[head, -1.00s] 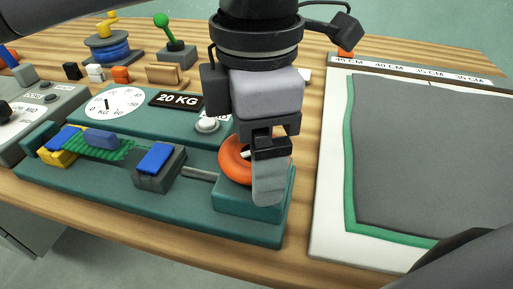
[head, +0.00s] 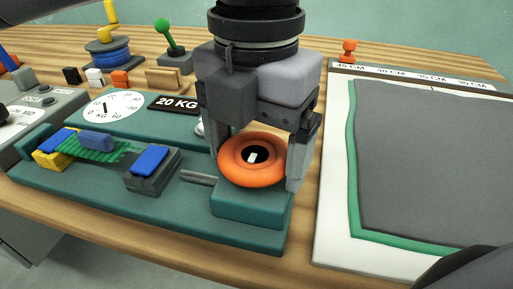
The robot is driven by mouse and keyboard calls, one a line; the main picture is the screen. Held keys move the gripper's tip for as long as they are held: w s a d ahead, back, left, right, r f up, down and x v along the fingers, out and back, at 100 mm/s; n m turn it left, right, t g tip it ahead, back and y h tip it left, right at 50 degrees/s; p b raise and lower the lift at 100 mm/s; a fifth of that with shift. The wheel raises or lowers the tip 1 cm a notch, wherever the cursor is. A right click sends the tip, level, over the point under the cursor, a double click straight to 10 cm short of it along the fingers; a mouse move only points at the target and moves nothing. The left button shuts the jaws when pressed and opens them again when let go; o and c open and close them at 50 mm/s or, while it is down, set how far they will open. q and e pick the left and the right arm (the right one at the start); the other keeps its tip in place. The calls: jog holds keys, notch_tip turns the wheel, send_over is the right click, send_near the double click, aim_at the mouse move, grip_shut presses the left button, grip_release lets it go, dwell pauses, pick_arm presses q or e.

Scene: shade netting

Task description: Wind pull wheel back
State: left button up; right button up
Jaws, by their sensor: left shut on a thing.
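The orange pull wheel (head: 236,168) sits on the teal block at the right end of the pull tester, its dark hub with a white mark facing up toward me. My left gripper (head: 257,165) comes down over it from above, one finger on each side of the wheel, shut on its rim. A metal rod (head: 197,178) runs left from the wheel block to a dark clamp with a blue top (head: 151,161). A green netting strip (head: 100,149) lies at the yellow clamp (head: 50,158), its right end frayed short of the dark clamp. My right gripper is not in view.
A white board with a grey sheet (head: 430,160) lies to the right. A blue spool (head: 108,52) and green-knobbed lever (head: 168,40) stand at the back.

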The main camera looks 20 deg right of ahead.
aim_at(257, 149)
pick_arm(q)
jog(key=shift+n, duration=0.4)
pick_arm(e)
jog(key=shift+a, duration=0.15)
pick_arm(q)
jog(key=o, duration=0.8)
jog(key=shift+o, duration=0.2)
jog(key=shift+r, duration=0.1)
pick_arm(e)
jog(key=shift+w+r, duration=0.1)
pick_arm(q)
jog(key=shift+r, duration=0.3)
notch_tip(257, 149, up, 6)
jog(key=shift+r+p, duration=0.1)
jog(key=shift+p, duration=0.8)
jog(key=shift+r, duration=0.15)
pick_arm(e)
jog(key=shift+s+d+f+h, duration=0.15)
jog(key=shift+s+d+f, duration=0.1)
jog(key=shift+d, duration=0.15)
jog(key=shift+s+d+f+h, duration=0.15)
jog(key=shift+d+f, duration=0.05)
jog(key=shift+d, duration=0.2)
